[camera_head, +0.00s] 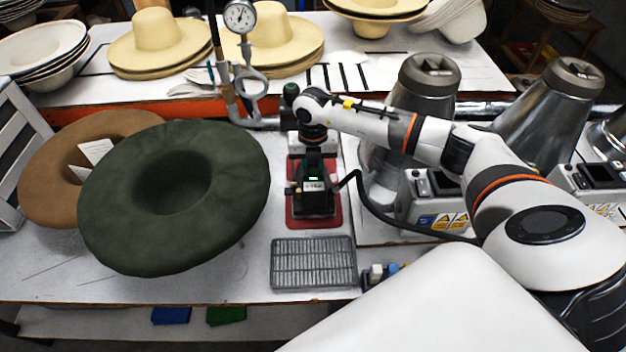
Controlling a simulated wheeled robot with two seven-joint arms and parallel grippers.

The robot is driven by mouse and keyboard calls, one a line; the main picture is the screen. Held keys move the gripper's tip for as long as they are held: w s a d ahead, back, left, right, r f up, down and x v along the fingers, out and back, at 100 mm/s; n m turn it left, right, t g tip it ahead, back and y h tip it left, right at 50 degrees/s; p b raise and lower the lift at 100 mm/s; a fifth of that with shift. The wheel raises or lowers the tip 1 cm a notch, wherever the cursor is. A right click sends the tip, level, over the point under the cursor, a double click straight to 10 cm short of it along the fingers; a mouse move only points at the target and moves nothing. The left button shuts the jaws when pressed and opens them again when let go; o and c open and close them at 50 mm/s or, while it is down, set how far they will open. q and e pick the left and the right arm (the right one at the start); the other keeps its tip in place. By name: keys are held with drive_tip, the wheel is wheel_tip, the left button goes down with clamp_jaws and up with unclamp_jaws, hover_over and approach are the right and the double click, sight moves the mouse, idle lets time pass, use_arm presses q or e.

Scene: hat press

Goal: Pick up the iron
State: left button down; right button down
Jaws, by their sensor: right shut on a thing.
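The iron (312,200) is a dark, boxy tool with a cord running off its right side. It rests on or just above a red mat (313,222) in the middle of the table; I cannot tell which. My right arm comes in from the right and bends down over it. My right gripper (314,165) points down and is shut on the iron's upper part. The fingertips and the grip itself are small and partly hidden. My left gripper is not in view.
A grey metal grate (313,263) lies in front of the mat. A large green hat (225,225) and a brown hat (45,175) lie to the left. Metal hat-press machines (425,90) stand to the right. A pressure gauge (240,16) and straw hats (160,40) are behind.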

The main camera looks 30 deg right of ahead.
drive_tip(key=shift+w+r, duration=0.2)
